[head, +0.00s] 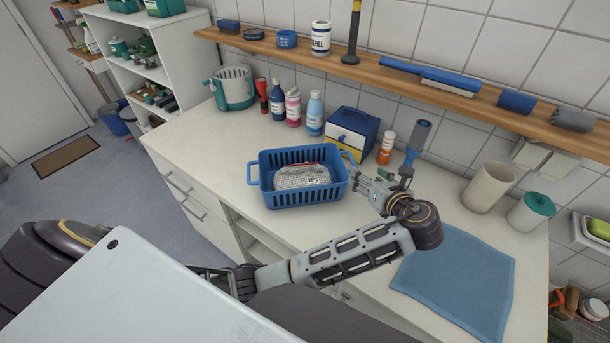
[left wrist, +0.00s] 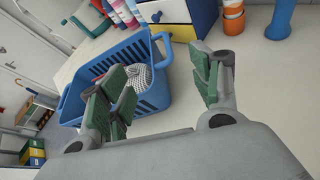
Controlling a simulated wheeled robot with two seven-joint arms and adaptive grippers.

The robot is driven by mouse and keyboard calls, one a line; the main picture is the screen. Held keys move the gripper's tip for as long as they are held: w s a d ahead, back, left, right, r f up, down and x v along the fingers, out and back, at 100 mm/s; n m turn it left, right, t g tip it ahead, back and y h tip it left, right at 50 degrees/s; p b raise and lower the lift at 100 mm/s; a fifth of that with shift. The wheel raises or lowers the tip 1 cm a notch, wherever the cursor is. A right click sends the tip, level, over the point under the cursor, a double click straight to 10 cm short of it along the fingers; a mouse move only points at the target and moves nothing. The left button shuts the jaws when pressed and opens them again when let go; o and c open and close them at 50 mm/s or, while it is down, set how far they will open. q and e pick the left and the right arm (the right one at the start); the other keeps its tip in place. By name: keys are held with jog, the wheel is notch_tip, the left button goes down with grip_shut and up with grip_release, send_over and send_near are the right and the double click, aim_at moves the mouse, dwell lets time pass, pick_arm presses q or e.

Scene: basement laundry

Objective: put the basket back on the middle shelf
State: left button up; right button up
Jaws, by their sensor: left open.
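The blue slatted basket (head: 306,197) stands upright on the white counter, with a grey-white textured item (head: 303,177) bearing a label inside. My left gripper (head: 367,183) is open and empty at the basket's right end, by the handle there. In the left wrist view its green-padded fingers (left wrist: 160,75) are spread, the left one in front of the basket (left wrist: 154,94); the handle shows between them, and I cannot tell whether they touch it. A white shelf unit (head: 182,32) with several shelves stands at the back left, holding green containers and other items. My right gripper is out of view.
Behind the basket stand bottles (head: 293,107), a blue-and-white drawer box (head: 352,133) and an orange-and-white jar (head: 386,148). A teal-and-white bucket (head: 233,90) is at the back left. A blue cloth (head: 455,280) lies at right. The counter left of the basket is clear.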

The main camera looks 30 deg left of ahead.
pick_arm(q)
jog(key=shift+s+r, duration=0.1)
jog(key=x, duration=0.8)
jog(key=shift+w+a, duration=0.2)
jog(key=shift+w, duration=0.05)
jog(key=shift+f, duration=0.25)
jog(key=shift+x, duration=2.55)
grip_shut()
